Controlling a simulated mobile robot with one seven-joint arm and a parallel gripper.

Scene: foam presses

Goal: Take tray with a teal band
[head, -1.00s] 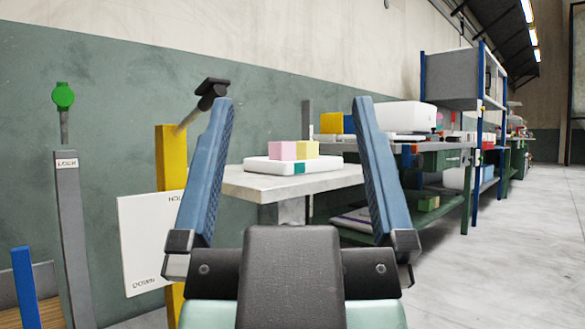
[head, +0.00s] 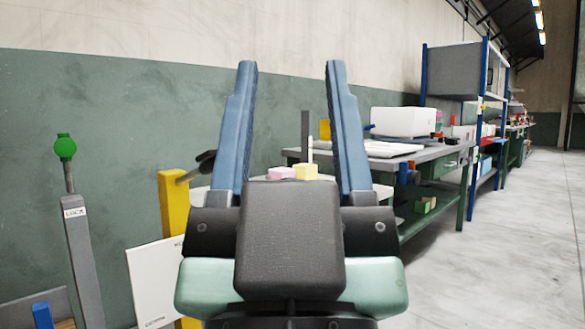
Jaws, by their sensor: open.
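My gripper (head: 291,66) is open, its two blue fingers pointing up and apart with nothing between their tips. Low between the fingers, beyond them, show a pink block (head: 281,173) and a yellow block (head: 306,172). They sit on the white tray with a teal band, which is now almost wholly hidden behind the dark body of my gripper. The teal band cannot be seen at this moment. The pale small table (head: 383,190) under the tray shows only in part at the sides of my gripper.
A yellow post (head: 173,205) with a white sign board and a grey lever (head: 82,262) with a green knob stand at left. A green workbench (head: 436,166) and a blue-posted shelf (head: 424,70) stand at right. The floor at right is clear.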

